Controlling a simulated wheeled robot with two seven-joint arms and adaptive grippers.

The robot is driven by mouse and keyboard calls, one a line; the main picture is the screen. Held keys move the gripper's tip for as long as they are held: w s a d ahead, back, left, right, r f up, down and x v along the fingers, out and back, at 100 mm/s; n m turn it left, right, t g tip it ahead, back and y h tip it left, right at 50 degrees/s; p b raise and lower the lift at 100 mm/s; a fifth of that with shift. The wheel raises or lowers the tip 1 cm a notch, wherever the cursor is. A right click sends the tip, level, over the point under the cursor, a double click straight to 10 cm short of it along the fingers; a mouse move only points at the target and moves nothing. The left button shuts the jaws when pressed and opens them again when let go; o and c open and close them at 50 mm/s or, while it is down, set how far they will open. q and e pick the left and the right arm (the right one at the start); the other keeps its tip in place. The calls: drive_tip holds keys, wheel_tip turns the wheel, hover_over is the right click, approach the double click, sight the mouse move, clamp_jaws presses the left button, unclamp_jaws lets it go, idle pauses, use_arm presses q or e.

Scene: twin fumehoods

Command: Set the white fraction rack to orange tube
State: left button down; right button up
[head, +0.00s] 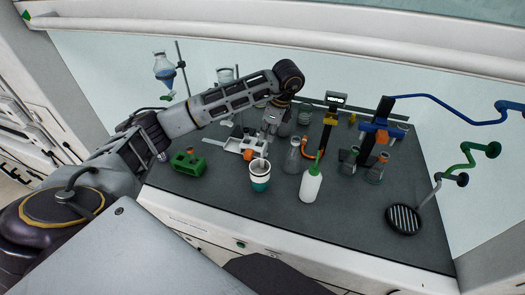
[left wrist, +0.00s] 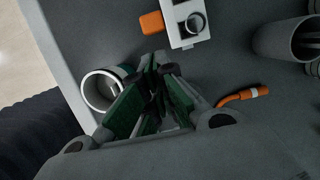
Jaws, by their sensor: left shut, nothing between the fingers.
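The white fraction rack (head: 233,145) stands on the dark bench, left of my left gripper in the head view. In the left wrist view the white rack (left wrist: 180,40) lies just beyond the fingertips, with a round tube mouth (left wrist: 195,22) in it. An orange block (left wrist: 151,23) sits at its left side; it also shows in the head view (head: 248,154). My left gripper (head: 268,137) points down over the bench, partly hidden by its arm. In the left wrist view the left gripper (left wrist: 158,68) is shut and empty, apart from the rack. My right gripper is not in view.
A white and teal cup (head: 260,175) stands close in front of the gripper. A white squeeze bottle (head: 311,184), a glass flask (head: 292,157) and an orange hose end (left wrist: 243,97) are to the right. A green block (head: 188,163) stands left.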

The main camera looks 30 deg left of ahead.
sight(261, 152)
use_arm(q)
drive_tip(key=shift+p+x, duration=0.8)
drive_tip(key=shift+x, duration=4.2)
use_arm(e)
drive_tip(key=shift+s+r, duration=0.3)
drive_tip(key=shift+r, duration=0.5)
use_arm(q)
drive_tip(key=shift+s, duration=0.1)
drive_tip(key=shift+s+a+b, duration=0.3)
drive_tip(key=shift+a, duration=1.05)
drive_tip(key=shift+s+a+b, duration=0.3)
drive_tip(key=shift+s+a, duration=0.05)
drive_tip(key=shift+a, duration=0.95)
drive_tip(key=shift+s+a+b, duration=0.3)
drive_tip(key=shift+a, duration=1.05)
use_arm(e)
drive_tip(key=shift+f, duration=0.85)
use_arm(q)
drive_tip(key=shift+r, duration=0.1)
